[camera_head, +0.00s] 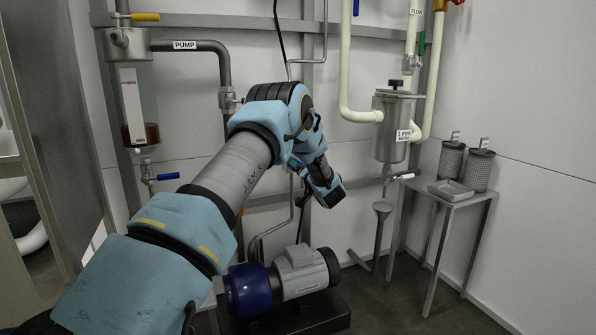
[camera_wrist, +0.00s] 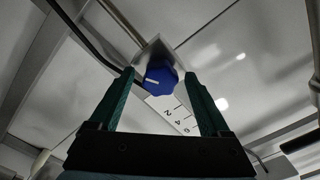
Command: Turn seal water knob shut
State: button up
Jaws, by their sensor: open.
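A blue knob (camera_wrist: 161,80) with a white mark on its face shows in the wrist view, mounted on a square metal plate or block. My gripper (camera_wrist: 160,75) is open, with one green finger on each side of the knob. Gaps show between the fingertips and the knob, and I cannot tell whether the tips reach alongside it or stop short. A white scale plate with numbers (camera_wrist: 176,114) lies below the knob, partly covered by the gripper body.
A blue and grey pump motor (camera_head: 300,272) stands on the floor below my wrist. A small steel table (camera_head: 468,205) with mesh baskets stands at the far right.

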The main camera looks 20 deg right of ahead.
jog(key=shift+w, duration=0.25)
grip_shut()
dwell(0.6)
